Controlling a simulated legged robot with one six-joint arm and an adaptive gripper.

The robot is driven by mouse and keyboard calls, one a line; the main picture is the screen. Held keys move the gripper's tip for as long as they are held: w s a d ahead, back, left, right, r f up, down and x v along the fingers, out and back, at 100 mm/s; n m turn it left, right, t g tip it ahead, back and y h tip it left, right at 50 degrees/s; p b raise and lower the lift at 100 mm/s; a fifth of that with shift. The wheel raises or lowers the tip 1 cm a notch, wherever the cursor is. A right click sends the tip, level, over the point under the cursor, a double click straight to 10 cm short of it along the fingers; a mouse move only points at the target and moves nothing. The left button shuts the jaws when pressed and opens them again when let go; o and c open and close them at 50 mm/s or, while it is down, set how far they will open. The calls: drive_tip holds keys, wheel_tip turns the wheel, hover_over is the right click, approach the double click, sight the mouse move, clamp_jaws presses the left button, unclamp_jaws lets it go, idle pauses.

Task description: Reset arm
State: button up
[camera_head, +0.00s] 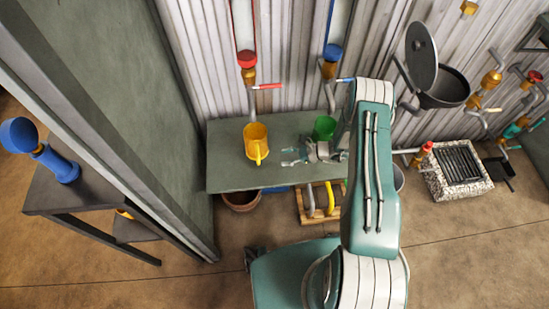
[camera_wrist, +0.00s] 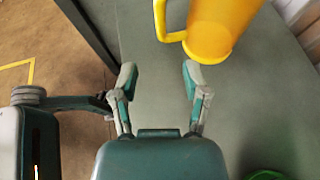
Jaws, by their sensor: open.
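My gripper (camera_head: 290,157) is open and empty over the green-grey table (camera_head: 228,180). In the wrist view its two fingers (camera_wrist: 158,82) stand apart with only bare table top between them. A yellow mug (camera_head: 256,142) stands on the table, to the left of my gripper in the head view. In the wrist view the yellow mug (camera_wrist: 218,28) is beyond the right finger, with its handle toward the fingers and apart from them. A green cup (camera_head: 324,127) stands behind my gripper; only its rim (camera_wrist: 268,174) shows in the wrist view.
A corrugated wall with a red-capped pipe (camera_head: 247,62) and a blue-capped pipe (camera_head: 332,55) rises behind the table. A green partition (camera_head: 165,110) stands at left. A wooden crate (camera_head: 318,210) and a clay pot (camera_head: 241,202) sit below the table. A grill (camera_head: 458,165) stands at right.

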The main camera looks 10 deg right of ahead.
drive_tip(key=shift+s+d+r, duration=0.1)
drive_tip(key=shift+d+r, duration=0.05)
drive_tip(key=shift+d, duration=0.2)
drive_tip(key=shift+r, duration=0.1)
drive_tip(key=s+a+r+n+g+h, duration=0.1)
drive_tip(key=s+r+n+g+h, duration=0.35)
drive_tip(key=r, duration=1.15)
drive_tip(key=w+a+r+n+t+h, duration=0.1)
drive_tip(key=r+n, duration=0.6)
drive_tip(key=r, duration=0.8)
drive_tip(key=s+d+r+n+t+h, duration=0.1)
drive_tip(key=s+r+n+t+h, duration=0.2)
drive_tip(key=s+r, duration=0.6)
drive_tip(key=s+d+r+n+t+h, duration=0.2)
drive_tip(key=s+r+n, duration=0.4)
drive_tip(key=s, duration=0.6)
wheel_tip(320, 180, up, 3)
drive_tip(key=shift+s+d+f+t+h, duration=0.2)
drive_tip(key=shift+t+h, duration=0.35)
drive_tip(key=shift+h, duration=0.7)
